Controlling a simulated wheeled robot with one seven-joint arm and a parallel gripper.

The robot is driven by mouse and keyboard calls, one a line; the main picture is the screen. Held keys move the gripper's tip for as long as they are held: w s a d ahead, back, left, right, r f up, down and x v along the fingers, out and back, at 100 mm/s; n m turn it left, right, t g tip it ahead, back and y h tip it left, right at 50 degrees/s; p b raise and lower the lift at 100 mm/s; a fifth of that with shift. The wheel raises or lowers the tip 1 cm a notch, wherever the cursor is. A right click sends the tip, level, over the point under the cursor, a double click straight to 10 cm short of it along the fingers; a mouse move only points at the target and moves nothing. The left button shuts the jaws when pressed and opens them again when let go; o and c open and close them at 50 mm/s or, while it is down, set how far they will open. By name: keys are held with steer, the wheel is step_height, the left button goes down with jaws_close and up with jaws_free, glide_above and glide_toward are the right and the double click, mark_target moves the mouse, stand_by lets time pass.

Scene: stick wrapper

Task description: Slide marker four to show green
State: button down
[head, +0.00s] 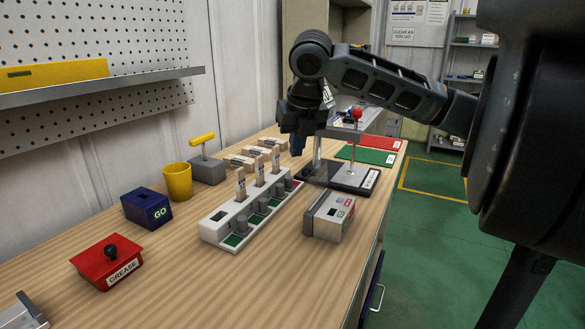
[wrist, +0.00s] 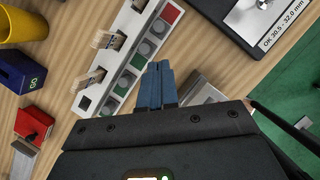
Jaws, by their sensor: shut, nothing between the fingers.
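A white rack (head: 213,228) stands on the workbench; it also shows in the wrist view (wrist: 124,42). Along its side is a row of grey round knobs with coloured squares. The square at the far end is red (wrist: 172,13); the nearer ones, such as this green square (wrist: 139,61), show green. Marker numbers are not readable. Upright wooden sticks (head: 259,172) stand in the rack's slots. My gripper (head: 297,145) is above the bench near the rack's far end. Its blue fingers (wrist: 158,67) are together and empty, appearing beside the row of knobs in the wrist view.
A grey box (head: 328,216) stands right of the rack, and a dark gauge stand (head: 345,177) is behind it. A blue GO box (head: 147,208), yellow cup (head: 177,181) and red GREASE box (head: 106,262) stand left. The front bench area is clear.

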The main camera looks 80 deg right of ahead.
glide_above(290, 189)
steer(key=a, duration=0.2)
steer(key=f, duration=0.6)
steer(key=s+f, duration=0.1)
steer(key=f, duration=0.2)
steer(key=shift+a, duration=0.1)
